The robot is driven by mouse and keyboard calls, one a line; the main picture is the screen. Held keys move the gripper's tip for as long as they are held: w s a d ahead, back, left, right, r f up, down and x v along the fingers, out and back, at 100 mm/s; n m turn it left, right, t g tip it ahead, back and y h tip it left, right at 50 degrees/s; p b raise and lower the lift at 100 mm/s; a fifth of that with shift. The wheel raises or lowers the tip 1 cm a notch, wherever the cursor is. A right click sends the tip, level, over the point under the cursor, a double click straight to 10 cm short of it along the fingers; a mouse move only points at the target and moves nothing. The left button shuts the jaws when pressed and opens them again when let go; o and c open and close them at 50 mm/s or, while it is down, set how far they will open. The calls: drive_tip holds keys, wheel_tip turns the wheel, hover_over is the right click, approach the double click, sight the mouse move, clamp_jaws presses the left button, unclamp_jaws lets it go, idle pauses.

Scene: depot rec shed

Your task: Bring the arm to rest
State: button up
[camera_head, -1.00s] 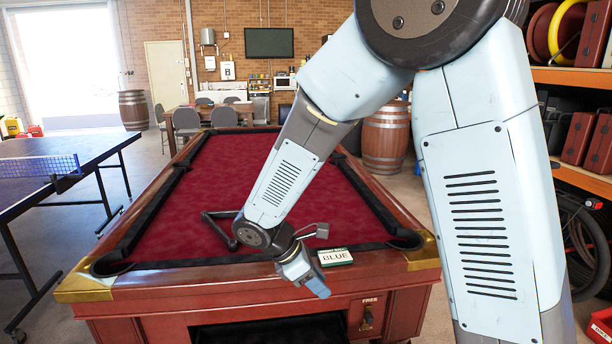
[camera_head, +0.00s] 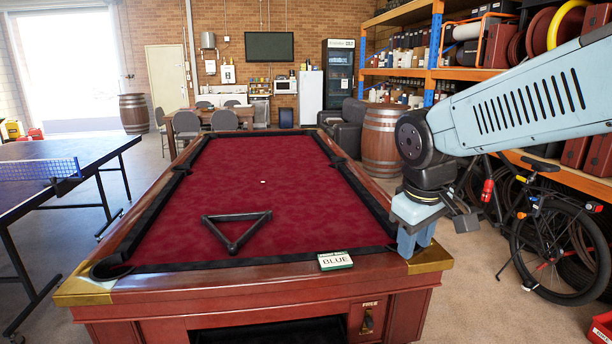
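My gripper (camera_head: 414,238) hangs at the right front corner of the pool table (camera_head: 270,259), its blue-grey fingers pointing down. It overlaps the corner in the picture; I cannot tell whether it touches the table. Nothing shows clearly between the fingers, and their gap is too small to judge. My arm reaches in from the right edge of the picture. On the red cloth lie a black triangle rack (camera_head: 240,246) and a small white ball (camera_head: 263,182). A card reading BLUE (camera_head: 335,261) stands on the front rail, left of my gripper.
A bicycle (camera_head: 560,235) and loaded shelving (camera_head: 480,73) stand on the right, behind and beside my arm. A wooden barrel (camera_head: 381,142) stands past the table's right side. A table-tennis table (camera_head: 95,158) is at the left.

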drive_tip(key=s+d+r+m+t+y, duration=0.1)
drive_tip(key=s+d+r+m+t, duration=0.1)
drive_tip(key=s+d+r+m, duration=0.2)
drive_tip(key=shift+s+r+m+t, duration=0.2)
drive_tip(key=shift+s+m+t, duration=0.2)
drive_tip(key=shift+s+m, duration=0.6)
drive_tip(key=shift+s, duration=0.1)
idle(1.7)
